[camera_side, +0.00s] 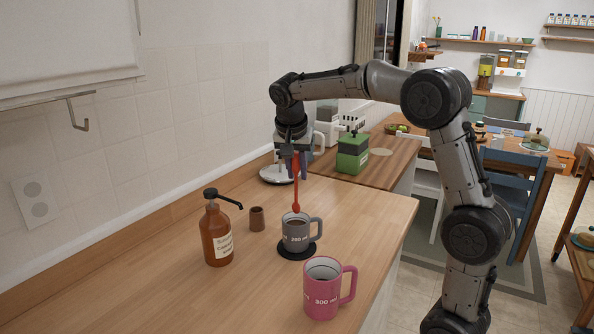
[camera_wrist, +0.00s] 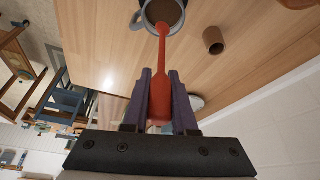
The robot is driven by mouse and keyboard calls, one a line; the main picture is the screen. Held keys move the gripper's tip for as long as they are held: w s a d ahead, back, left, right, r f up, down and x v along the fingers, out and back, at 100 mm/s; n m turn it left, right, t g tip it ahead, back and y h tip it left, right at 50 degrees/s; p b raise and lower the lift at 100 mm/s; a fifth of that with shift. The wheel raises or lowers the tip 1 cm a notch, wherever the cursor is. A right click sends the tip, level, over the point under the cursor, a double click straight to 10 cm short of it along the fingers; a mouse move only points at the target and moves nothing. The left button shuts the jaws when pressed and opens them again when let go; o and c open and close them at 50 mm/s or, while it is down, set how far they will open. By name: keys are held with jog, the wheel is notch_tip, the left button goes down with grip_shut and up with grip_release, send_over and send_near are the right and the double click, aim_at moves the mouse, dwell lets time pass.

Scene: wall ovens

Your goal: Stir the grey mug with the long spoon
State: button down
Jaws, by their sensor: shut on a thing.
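The grey mug (camera_side: 296,234) stands upright on a dark round coaster (camera_side: 313,248) on the wooden counter, handle to the right. In the wrist view the mug (camera_wrist: 142,18) is at the top edge, partly cut off, with brown contents. The long spoon (camera_side: 296,187) is red and hangs roughly upright. My gripper (camera_side: 293,149) is above the mug and shut on the spoon's upper end; in the wrist view its jaws clasp the spoon (camera_wrist: 162,60).
A pink mug (camera_side: 322,289) stands in front of the grey mug. A brown pump bottle (camera_side: 216,234) is at the left, and a small brown cup (camera_side: 257,218) is between bottle and mug. A green box (camera_side: 352,153) stands farther back. The counter's front left is clear.

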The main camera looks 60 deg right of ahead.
aim_at(297, 154)
jog(key=shift+r, duration=2)
